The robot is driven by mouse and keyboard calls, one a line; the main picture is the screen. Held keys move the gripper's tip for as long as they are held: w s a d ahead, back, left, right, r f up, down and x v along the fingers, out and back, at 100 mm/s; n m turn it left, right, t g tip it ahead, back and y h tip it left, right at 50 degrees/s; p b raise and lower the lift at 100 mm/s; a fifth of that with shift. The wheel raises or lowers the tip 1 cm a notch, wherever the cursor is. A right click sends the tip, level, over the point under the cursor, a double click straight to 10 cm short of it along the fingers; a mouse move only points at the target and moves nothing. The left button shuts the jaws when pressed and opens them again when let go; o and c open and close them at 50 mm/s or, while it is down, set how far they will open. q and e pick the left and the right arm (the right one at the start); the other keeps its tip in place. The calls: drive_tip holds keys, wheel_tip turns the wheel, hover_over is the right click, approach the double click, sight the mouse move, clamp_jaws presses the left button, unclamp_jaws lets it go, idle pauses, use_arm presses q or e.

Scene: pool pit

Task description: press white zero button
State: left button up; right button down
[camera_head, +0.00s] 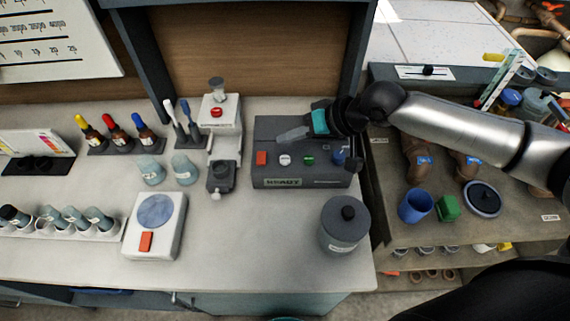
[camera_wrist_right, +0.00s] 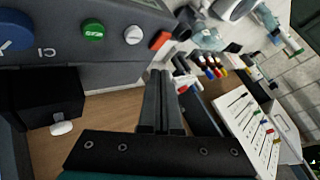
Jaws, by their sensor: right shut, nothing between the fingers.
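The white button (camera_head: 285,160) sits on the front of a dark grey box (camera_head: 330,128) whose display reads READY. It also shows in the right wrist view (camera_wrist_right: 133,35). Along the same face are a red button (camera_head: 261,158), a green button (camera_head: 308,160) and a blue knob (camera_head: 339,157). My right gripper (camera_head: 281,137) is shut and empty, its fingers over the box top, behind and above the white button. In the right wrist view the fingertips (camera_wrist_right: 162,73) are just below the red and white buttons in the picture, apart from the white one. My left gripper is out of view.
A scale (camera_head: 140,240) with a red button stands front left. A grey lidded canister (camera_head: 345,227) stands in front of the box, to the right. A stand (camera_head: 221,143) and dropper bottles are to the left. The counter before the white button is clear.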

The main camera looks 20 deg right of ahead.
sight(289, 163)
wheel_tip(289, 163, down, 3)
drive_tip(key=shift+f+b, duration=0.1)
drive_tip(key=shift+b, duration=0.9)
drive_tip(key=shift+f, duration=0.55)
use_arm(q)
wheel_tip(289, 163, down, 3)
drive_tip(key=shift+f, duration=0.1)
use_arm(e)
drive_tip(key=shift+f, duration=0.1)
idle(0.4)
drive_tip(key=shift+f, duration=0.25)
drive_tip(key=shift+f, duration=0.55)
idle(0.8)
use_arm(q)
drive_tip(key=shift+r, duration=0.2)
use_arm(e)
drive_tip(key=shift+r, duration=0.1)
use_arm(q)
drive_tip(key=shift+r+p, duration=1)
use_arm(e)
drive_tip(key=shift+r, duration=0.8)
